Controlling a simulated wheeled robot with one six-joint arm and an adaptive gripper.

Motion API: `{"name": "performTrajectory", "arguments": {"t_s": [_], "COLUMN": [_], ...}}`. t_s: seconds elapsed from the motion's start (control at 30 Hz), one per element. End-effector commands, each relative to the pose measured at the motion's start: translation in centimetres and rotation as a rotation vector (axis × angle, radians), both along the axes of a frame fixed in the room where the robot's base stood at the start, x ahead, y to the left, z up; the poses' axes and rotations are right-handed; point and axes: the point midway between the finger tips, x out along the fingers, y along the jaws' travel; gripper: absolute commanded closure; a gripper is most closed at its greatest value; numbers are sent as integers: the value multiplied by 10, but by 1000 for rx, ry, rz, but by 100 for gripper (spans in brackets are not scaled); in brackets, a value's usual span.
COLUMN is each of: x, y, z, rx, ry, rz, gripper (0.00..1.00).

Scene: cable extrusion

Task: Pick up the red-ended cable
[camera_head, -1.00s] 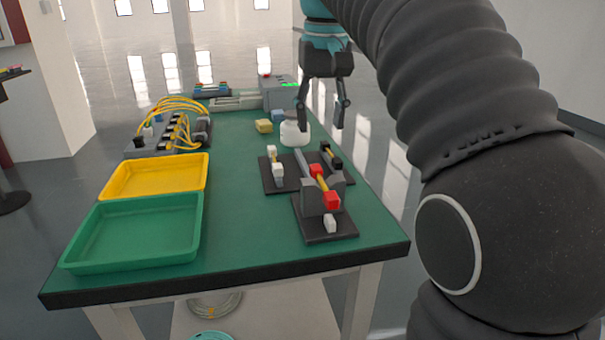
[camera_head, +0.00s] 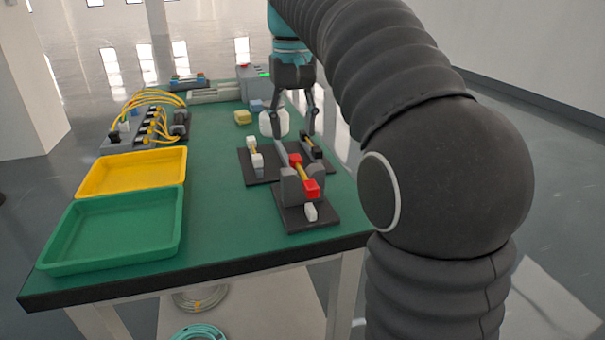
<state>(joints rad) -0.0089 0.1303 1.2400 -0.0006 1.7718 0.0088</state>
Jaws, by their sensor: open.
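The red-ended cable (camera_head: 303,174) rests on a dark stand with grey uprights (camera_head: 289,187) at the right side of the green table. It has a red block at each end and a short yellow length between them. My gripper (camera_head: 293,135) is open and empty, pointing down above and behind the cable, near the black-ended piece. Its fingers are apart and I see no contact with the cable. Exact height above the stand is hard to judge.
A white-ended piece (camera_head: 255,158) and a black-ended piece (camera_head: 312,146) stand beside the cable. A white container (camera_head: 268,124) is behind. Yellow (camera_head: 184,166) and green trays (camera_head: 180,215) lie left. Yellow cables (camera_head: 155,97) loop at back left. The table middle is clear.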

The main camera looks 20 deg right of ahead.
Motion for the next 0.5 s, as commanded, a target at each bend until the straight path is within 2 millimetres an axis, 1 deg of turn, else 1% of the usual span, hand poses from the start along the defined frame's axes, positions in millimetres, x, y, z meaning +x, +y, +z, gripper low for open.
{"name": "performTrajectory", "arguments": {"t_s": [0.1, 0.27, 0.5], "x": [0, 1, 7], "y": [0, -1, -4], "z": [-9, -18, -51], "rx": [0, 0, 0], "ry": [1, 0, 2], "rz": [0, 0, 0], "gripper": [48, 48, 48]}}
